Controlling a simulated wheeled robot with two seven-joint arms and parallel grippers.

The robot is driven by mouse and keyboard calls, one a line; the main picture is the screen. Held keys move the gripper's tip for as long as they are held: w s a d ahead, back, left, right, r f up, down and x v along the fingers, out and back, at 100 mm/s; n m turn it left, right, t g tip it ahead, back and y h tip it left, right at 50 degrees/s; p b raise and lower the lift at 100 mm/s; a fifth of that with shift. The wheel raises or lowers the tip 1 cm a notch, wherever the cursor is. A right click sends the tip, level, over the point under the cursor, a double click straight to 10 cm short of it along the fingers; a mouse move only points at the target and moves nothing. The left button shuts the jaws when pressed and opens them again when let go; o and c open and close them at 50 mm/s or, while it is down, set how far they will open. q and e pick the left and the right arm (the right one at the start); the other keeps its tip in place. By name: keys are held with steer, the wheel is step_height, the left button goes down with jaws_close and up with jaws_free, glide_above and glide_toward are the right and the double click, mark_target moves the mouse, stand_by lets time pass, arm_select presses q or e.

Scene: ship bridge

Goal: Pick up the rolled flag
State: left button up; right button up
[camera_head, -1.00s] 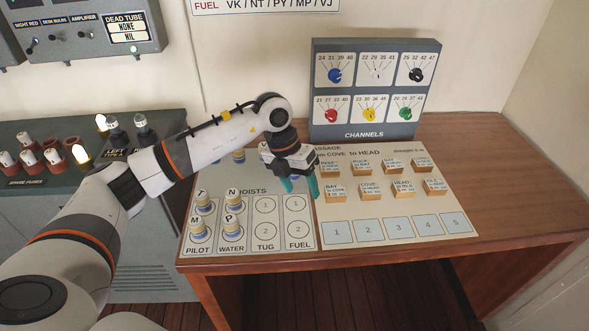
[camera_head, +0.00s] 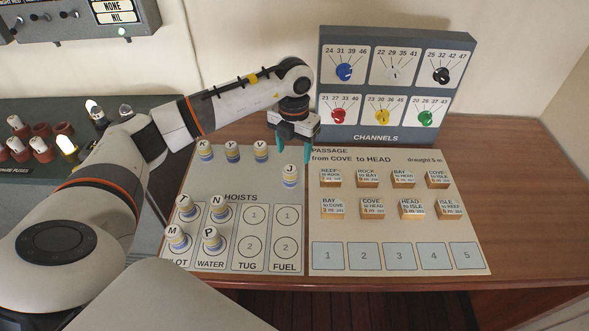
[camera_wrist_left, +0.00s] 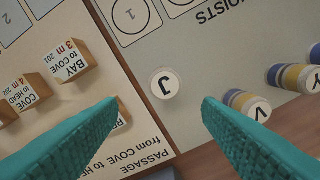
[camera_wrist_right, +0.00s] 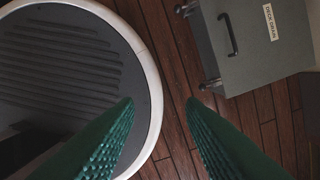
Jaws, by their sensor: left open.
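Several rolled flags with lettered white tops and blue, yellow or white bands stand upright on the hoists board (camera_head: 225,180). The J flag (camera_head: 289,176) stands alone at the board's right side. The K flag (camera_head: 205,150), Y flag and V flag (camera_head: 260,150) stand in the back row. My left gripper (camera_head: 293,153) is open and empty, pointing down above and just behind the J flag. In the left wrist view the J flag's round top (camera_wrist_left: 165,84) lies between and slightly beyond the fingertips (camera_wrist_left: 158,102), untouched. My right gripper (camera_wrist_right: 160,103) is open and empty over the floor.
The passage board (camera_head: 390,228) with several wooden blocks lies right of the flags. The channels box (camera_head: 392,130) stands behind it. Bare desk (camera_head: 525,200) is free at the right. A deck drain box (camera_wrist_right: 262,45) shows in the right wrist view.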

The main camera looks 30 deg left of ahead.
mark_target(290, 168)
arm_select(q)
steer(key=f, duration=0.3)
steer(key=shift+s+f+p, duration=0.15)
steer(key=shift+s+p, duration=0.2)
steer(key=shift+p, duration=0.05)
steer(key=shift+w+f, duration=0.1)
steer(key=shift+f, duration=0.2)
steer(key=shift+f+p, duration=0.35)
steer(key=f, duration=0.1)
steer(key=f+p, duration=0.1)
steer(key=f, duration=0.1)
steer(key=shift+s+a+f, duration=0.25)
steer(key=shift+s, duration=0.05)
steer(key=shift+f, duration=0.5)
steer(key=shift+w, duration=0.1)
steer(key=shift+c, duration=0.2)
arm_select(e)
steer(key=r, duration=0.1)
steer(key=s+r, duration=0.1)
steer(key=r, duration=0.1)
steer(key=shift+s+r, duration=0.15)
steer(key=shift+r, duration=0.05)
